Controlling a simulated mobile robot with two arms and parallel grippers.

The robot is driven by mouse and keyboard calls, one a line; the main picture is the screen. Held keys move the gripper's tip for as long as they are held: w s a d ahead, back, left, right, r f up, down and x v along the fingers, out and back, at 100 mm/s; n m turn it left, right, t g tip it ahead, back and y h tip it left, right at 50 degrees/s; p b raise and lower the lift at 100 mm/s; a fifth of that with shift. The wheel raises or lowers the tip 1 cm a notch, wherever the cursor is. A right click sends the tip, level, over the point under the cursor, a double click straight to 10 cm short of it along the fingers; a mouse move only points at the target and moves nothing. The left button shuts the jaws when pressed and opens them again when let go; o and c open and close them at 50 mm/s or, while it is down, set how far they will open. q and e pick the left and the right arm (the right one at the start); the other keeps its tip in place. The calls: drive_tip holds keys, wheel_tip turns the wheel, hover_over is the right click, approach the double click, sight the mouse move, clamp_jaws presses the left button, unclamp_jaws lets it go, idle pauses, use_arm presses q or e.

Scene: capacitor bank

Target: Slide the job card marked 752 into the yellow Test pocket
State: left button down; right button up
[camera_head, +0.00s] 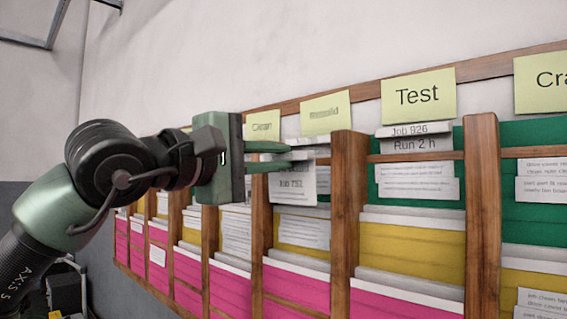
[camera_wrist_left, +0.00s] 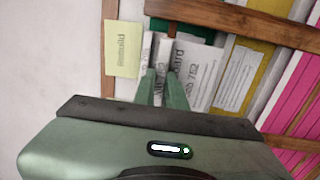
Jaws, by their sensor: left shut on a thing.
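The job card marked 752 (camera_head: 294,190) is white and sits at the green top row of the Rebuild column. My left gripper (camera_head: 288,157) is shut on its upper part, and its printed face shows below the fingers. The card also shows in the left wrist view (camera_wrist_left: 199,80), beside the fingertips (camera_wrist_left: 164,80). I cannot tell whether its lower end is still inside the green pocket. The yellow Test pocket (camera_head: 415,243) is in the column right of the card, below the green one. My right gripper is not in view.
Wooden dividers (camera_head: 346,205) (camera_head: 481,220) stand out on both sides of the Test column. A Job 926 card (camera_head: 408,130) stands in the green Test pocket above. Pink pockets (camera_head: 400,302) run along the bottom. Open space lies in front of the rack.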

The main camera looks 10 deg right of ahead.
use_arm(q)
drive_tip(key=b+v, duration=0.3)
drive_tip(key=v, duration=0.5)
drive_tip(key=shift+r, duration=0.5)
drive_tip(key=shift+a, duration=0.1)
idle(0.7)
